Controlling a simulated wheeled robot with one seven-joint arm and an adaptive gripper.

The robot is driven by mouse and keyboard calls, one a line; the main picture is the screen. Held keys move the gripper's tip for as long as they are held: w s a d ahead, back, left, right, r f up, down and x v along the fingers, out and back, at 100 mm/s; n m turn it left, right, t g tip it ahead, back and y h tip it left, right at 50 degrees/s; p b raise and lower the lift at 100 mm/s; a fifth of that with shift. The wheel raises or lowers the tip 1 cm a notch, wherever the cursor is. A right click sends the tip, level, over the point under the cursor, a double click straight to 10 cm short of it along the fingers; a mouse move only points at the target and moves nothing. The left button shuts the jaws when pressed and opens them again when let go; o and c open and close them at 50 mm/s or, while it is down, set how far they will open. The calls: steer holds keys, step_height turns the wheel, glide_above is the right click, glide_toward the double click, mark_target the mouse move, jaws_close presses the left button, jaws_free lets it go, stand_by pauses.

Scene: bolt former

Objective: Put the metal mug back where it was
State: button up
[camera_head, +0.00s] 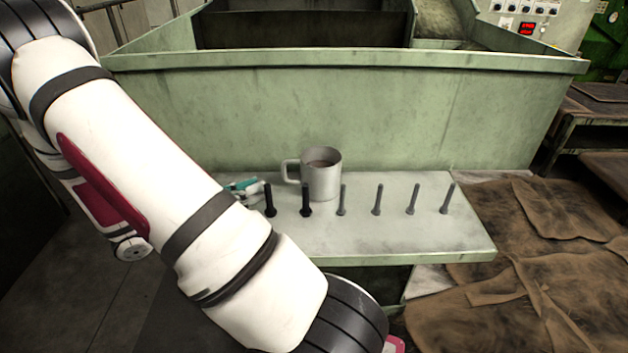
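The metal mug (322,178) stands upright on the pale shelf (440,238) in front of the green machine. Its handle points left, and something dark brown shows inside it. My white arm comes in from the upper left and crosses in front of the shelf's left part, down to the bottom edge of the picture. My gripper is outside the picture, so its state is hidden. No part of my arm visibly touches the mug.
Several dark and grey bolts (377,199) stand upright in a row in front of the mug. A small teal and white object (241,186) lies left of it, partly behind my arm. The green machine wall (400,115) rises behind. Brown sacking (560,240) lies to the right.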

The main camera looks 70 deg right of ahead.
mark_target(284, 175)
steer(key=x, duration=0.7)
steer(key=shift+s+d, duration=0.1)
steer(key=shift+s, duration=0.15)
jaws_close()
